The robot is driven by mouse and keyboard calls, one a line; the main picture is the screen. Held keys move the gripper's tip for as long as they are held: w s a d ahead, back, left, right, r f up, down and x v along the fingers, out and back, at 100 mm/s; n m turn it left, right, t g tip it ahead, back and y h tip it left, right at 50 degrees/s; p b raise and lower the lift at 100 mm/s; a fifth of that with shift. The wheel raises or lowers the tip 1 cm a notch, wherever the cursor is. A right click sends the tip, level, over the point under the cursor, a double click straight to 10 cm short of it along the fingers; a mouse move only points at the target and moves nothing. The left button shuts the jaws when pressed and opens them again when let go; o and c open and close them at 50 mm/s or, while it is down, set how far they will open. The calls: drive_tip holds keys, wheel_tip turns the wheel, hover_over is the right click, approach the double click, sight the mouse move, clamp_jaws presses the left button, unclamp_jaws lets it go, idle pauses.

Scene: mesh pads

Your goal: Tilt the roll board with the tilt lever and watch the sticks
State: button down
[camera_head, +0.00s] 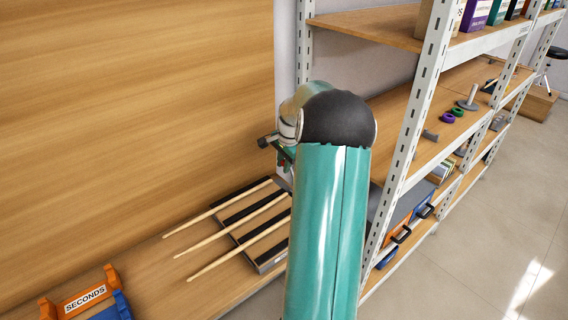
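The roll board (268,262) lies on the wooden surface at lower centre, a flat board with dark strips across it. Three pale wooden sticks (228,238) lie across it side by side, their thin ends reaching past its left edge. My teal arm, with a black joint cap, covers the board's right side. My gripper (284,168) is partly visible behind the arm, by the far right end of the board; its fingers are too hidden to tell open from shut. A dark cylindrical piece shows beside it; I cannot tell whether this is the tilt lever or part of my gripper.
An orange rack labelled SECONDS (84,299) and a blue rack (118,308) stand at lower left. A wooden panel (130,100) rises behind the board. A metal shelf unit (416,120) stands close on the right, with boxes and small parts.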

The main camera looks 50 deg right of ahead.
drive_tip(key=shift+s, duration=0.1)
drive_tip(key=s+a+t+h, duration=0.1)
drive_tip(key=s+a+t, duration=0.2)
drive_tip(key=s, duration=0.9)
drive_tip(key=shift+s+t, duration=0.15)
drive_tip(key=shift+t, duration=0.45)
idle(0.4)
drive_tip(key=c, duration=1.3)
unclamp_jaws()
drive_tip(key=shift+c, duration=0.2)
drive_tip(key=shift+d+r, duration=0.1)
